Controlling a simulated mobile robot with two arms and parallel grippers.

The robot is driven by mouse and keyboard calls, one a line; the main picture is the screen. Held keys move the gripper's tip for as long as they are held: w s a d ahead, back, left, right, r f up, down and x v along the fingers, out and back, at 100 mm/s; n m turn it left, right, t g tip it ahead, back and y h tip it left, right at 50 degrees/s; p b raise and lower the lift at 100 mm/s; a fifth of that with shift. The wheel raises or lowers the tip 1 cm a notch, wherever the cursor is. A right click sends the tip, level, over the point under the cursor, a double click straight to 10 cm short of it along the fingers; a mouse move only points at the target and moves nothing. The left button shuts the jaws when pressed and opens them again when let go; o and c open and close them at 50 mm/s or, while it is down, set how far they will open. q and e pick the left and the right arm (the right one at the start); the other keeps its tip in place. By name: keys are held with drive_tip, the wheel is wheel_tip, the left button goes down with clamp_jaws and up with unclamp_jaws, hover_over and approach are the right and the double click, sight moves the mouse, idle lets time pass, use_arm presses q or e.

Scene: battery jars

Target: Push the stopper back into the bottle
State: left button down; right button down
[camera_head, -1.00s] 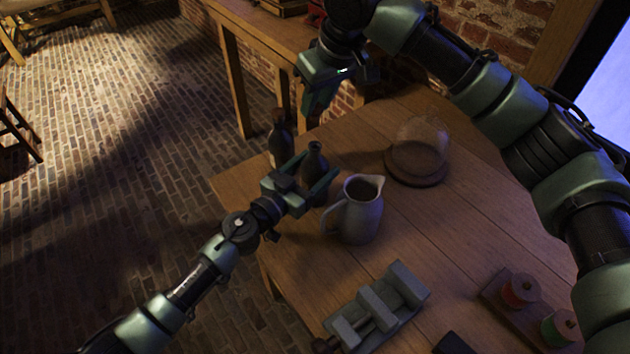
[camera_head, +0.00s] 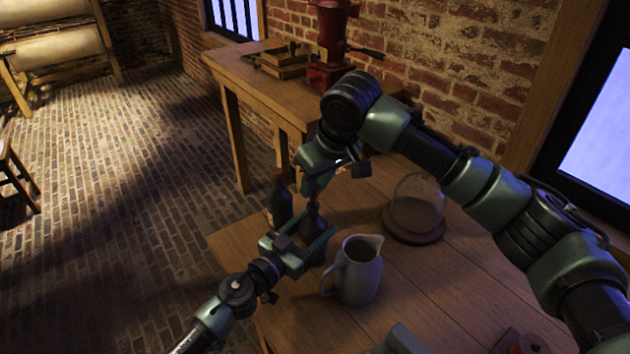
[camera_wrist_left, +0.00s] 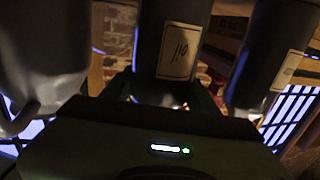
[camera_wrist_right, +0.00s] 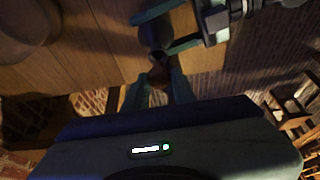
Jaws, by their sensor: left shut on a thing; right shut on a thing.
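The dark bottle (camera_head: 314,222) is upright at the table's far left corner. My left gripper (camera_head: 317,232) is shut around its body; the labelled bottle (camera_wrist_left: 178,42) stands between the fingers in the left wrist view. My right gripper (camera_head: 312,192) points down directly over the bottle's mouth. In the right wrist view it is shut on a small brown stopper (camera_wrist_right: 159,75), with the bottle (camera_wrist_right: 155,34) beyond it. The stopper is lined up closely with the neck; whether it touches or enters the mouth I cannot tell.
A second dark bottle (camera_head: 279,200) stands close behind on the left. A grey pitcher (camera_head: 361,275) stands to the right, near my left gripper. A glass dome on a round base (camera_head: 414,220) is farther right. A side table (camera_head: 238,70) holds a red grinder (camera_head: 333,45).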

drive_tip(key=shift+f, duration=0.1)
drive_tip(key=shift+f, duration=0.75)
drive_tip(key=shift+f, duration=0.7)
drive_tip(key=c, duration=1.1)
unclamp_jaws()
drive_tip(key=v, duration=1.2)
drive_tip(key=shift+w, duration=0.1)
use_arm(q)
drive_tip(key=shift+c, duration=1.6)
unclamp_jaws()
